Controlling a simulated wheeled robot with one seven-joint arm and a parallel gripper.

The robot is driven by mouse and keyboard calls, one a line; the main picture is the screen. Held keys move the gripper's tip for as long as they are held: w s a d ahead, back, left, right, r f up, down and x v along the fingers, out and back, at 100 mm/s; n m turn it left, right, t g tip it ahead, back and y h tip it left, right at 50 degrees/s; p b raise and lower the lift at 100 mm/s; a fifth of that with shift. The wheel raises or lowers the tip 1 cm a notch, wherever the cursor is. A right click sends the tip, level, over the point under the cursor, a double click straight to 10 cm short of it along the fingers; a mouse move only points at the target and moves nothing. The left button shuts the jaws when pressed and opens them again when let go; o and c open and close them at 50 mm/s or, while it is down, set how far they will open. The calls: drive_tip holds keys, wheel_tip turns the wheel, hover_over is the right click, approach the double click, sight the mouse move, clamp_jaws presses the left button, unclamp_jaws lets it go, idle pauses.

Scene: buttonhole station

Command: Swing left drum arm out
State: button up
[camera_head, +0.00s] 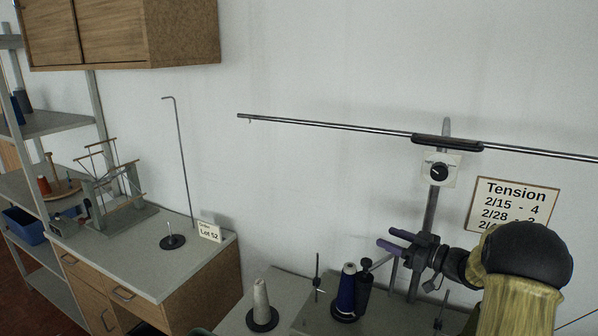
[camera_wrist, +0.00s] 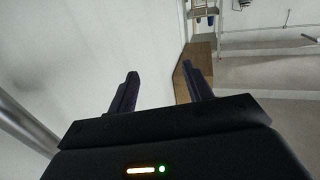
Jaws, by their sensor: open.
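My gripper (camera_head: 385,237) is in front of the post at the right of the head view, its two dark purple fingers apart and pointing left. In the wrist view the gripper (camera_wrist: 160,69) is open, with nothing between its fingers. I cannot surely pick out the left drum arm in either view. A long thin metal rod (camera_head: 320,124) runs across the top of the post (camera_head: 431,205), with its left end free over the wall.
A tension dial (camera_head: 438,172) sits on the post, beside a tension sign (camera_head: 512,203). Below my gripper stand a blue yarn cone (camera_head: 346,292) and a grey cone (camera_head: 261,299). A tall hooked wire (camera_head: 181,150) rises from the left desk (camera_head: 150,270). The air left of my fingers looks clear.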

drive_tip(key=s+a+f+m+g+h, duration=0.3)
drive_tip(key=s+a+h, duration=0.1)
drive_tip(key=s, duration=0.6)
drive_tip(key=s+a+f+m+g+h, duration=0.3)
drive_tip(key=s+a+f+h, duration=0.1)
drive_tip(key=s, duration=0.6)
drive_tip(key=s+a+f+m+g+h, duration=0.3)
drive_tip(key=s+a+f+g+h, duration=0.1)
drive_tip(key=s, duration=0.6)
drive_tip(key=shift+a, duration=0.65)
drive_tip(key=shift+w, duration=0.15)
